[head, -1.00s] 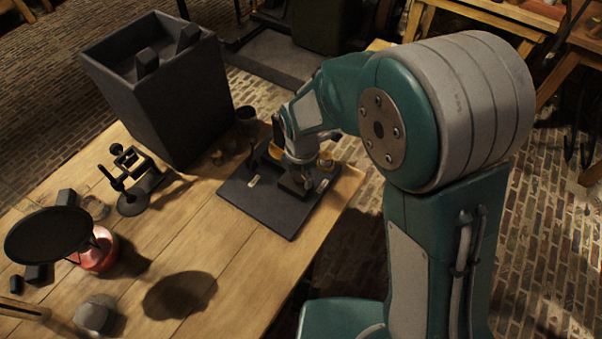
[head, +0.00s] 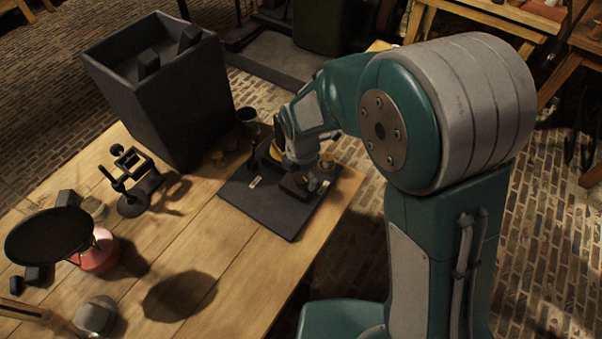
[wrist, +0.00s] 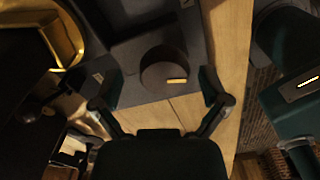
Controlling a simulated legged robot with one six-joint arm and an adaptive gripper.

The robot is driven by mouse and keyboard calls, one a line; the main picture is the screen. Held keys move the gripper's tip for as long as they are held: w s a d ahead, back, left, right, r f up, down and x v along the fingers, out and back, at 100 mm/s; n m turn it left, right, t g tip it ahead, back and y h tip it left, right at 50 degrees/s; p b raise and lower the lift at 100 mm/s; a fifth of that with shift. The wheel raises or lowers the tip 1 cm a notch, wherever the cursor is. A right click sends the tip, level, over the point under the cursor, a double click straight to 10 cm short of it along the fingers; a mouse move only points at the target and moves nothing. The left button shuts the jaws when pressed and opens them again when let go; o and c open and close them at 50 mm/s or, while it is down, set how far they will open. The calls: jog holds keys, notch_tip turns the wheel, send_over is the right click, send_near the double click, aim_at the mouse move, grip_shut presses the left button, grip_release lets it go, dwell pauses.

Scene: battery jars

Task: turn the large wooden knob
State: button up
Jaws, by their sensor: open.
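The large knob (wrist: 163,70) is a dark brown round cap with a short bright yellow mark on its near side. It sits on the dark board, which shows in the head view (head: 258,208). In the wrist view my gripper (wrist: 160,84) is open. Its two fingers stand left and right of the knob, with a visible gap on both sides; I cannot tell how far above it they are. In the head view my gripper (head: 302,184) is over the right part of the board, and the knob cannot be made out clearly there.
A brass bowl-like part (wrist: 45,30) lies left of the knob. A tall dark bin (head: 165,95) stands behind the board. A small black stand (head: 133,180) and a black disc (head: 48,236) over a red base are at left. Bare tabletop (head: 225,255) lies in front.

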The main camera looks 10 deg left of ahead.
aim_at(301, 175)
jog(key=shift+r, duration=0.1)
notch_tip(301, 175, up, 12)
dwell(0.5)
jog(key=shift+f, duration=0.2)
jog(key=s+d+r+m+t, duration=0.1)
jog(key=s+d+r+m, duration=0.1)
jog(key=d+r+m, duration=0.4)
jog(key=s+d+r+m+t, duration=0.2)
jog(key=s+d+r+m, duration=0.1)
jog(key=d+m, duration=0.5)
jog(key=s+d+r+m+t, duration=0.2)
jog(key=s+d+m, duration=0.7)
jog(key=m, duration=0.5)
jog(key=shift+d+t, duration=0.3)
jog(key=shift+d, duration=0.2)
